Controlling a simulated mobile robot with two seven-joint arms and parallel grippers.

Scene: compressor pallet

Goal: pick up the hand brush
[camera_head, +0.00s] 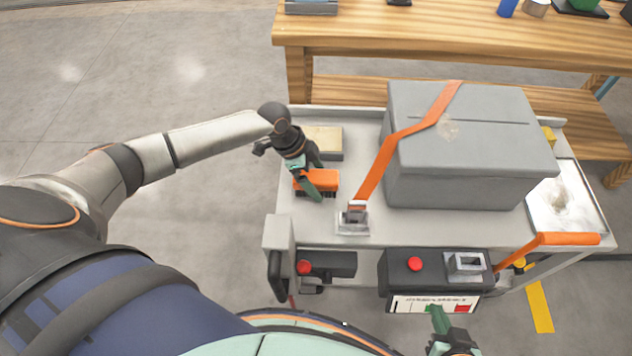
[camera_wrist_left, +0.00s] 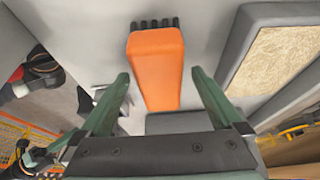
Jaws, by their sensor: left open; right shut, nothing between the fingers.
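The hand brush (camera_head: 329,180) is an orange block lying on the grey cart top, near the cart's left end. In the left wrist view the brush (camera_wrist_left: 155,68) shows its orange body with black bristles at the far end. My left gripper (camera_head: 314,178) is open above the brush. In the left wrist view its fingers (camera_wrist_left: 160,78) stand on either side of the orange body, with gaps on both sides. The fingers hide part of the brush in the head view. My right gripper (camera_head: 437,318) is shut and empty at the bottom, in front of the cart.
A large grey case (camera_head: 465,150) with an orange strap fills the middle of the cart (camera_head: 300,228). A beige-topped pad (camera_head: 326,140) lies just behind the brush. A metal buckle (camera_head: 353,218) sits right of it. A wooden bench (camera_head: 420,40) stands behind.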

